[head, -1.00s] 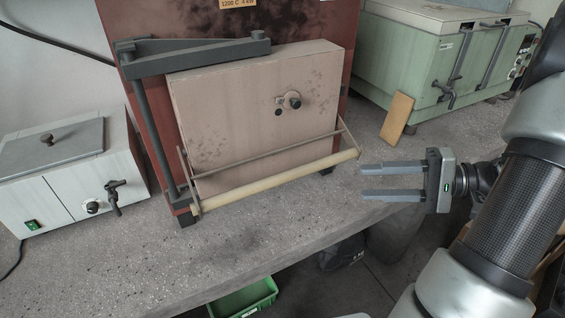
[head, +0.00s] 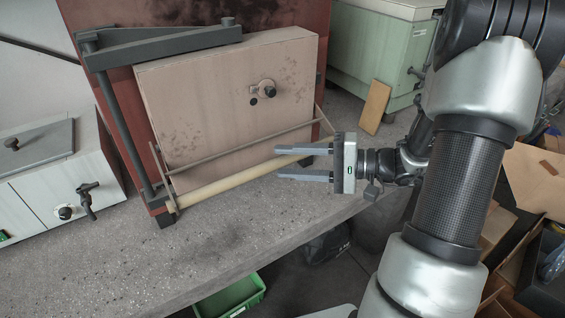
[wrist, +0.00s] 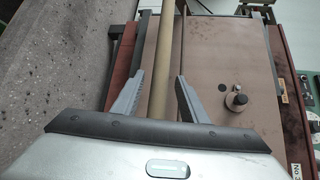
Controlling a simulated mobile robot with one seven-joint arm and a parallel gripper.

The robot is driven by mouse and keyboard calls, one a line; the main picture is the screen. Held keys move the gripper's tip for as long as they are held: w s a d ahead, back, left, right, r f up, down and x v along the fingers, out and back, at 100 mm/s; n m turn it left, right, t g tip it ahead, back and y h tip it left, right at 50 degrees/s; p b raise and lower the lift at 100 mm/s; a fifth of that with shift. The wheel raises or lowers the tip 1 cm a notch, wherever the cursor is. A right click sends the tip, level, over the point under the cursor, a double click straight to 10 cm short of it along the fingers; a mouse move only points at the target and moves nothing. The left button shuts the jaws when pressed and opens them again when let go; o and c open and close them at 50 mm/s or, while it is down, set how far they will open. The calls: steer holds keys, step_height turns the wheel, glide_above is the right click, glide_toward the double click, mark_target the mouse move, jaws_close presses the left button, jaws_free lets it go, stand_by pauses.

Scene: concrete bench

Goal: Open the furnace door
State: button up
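The furnace door (head: 205,110) is a thick pinkish-beige slab with dark stains, flush against the dark red furnace body (head: 110,20), and looks closed. A pale round handle bar (head: 225,183) runs along its lower edge, held on thin brackets. My gripper (head: 278,162) is at the right part of this bar, fingers pointing left. In the wrist view, the bar (wrist: 163,60) runs between the two spread fingers (wrist: 162,78), with a gap on each side. The gripper is open and holds nothing. Whether the bar lies fully at finger depth is unclear.
A grey hinge arm and post (head: 122,120) stand at the door's left. A white box device (head: 60,170) is at the left, a green-grey unit (head: 375,55) at the back right, and a tan block (head: 375,107) leans nearby. The bench front (head: 240,235) is clear.

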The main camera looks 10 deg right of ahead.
steer(key=shift+x, duration=0.95)
jaws_close()
steer(key=shift+r+p, duration=0.5)
steer(key=r+p, duration=0.1)
steer(key=p, duration=0.1)
steer(key=s+r+m+g+h+p, duration=0.1)
steer(key=r+p, duration=0.1)
steer(key=r+m+h+p, duration=0.1)
steer(key=p, duration=0.1)
steer(key=shift+s+d+r+g, duration=0.25)
steer(key=shift+d+r+g, duration=0.05)
steer(key=shift+r+g, duration=0.1)
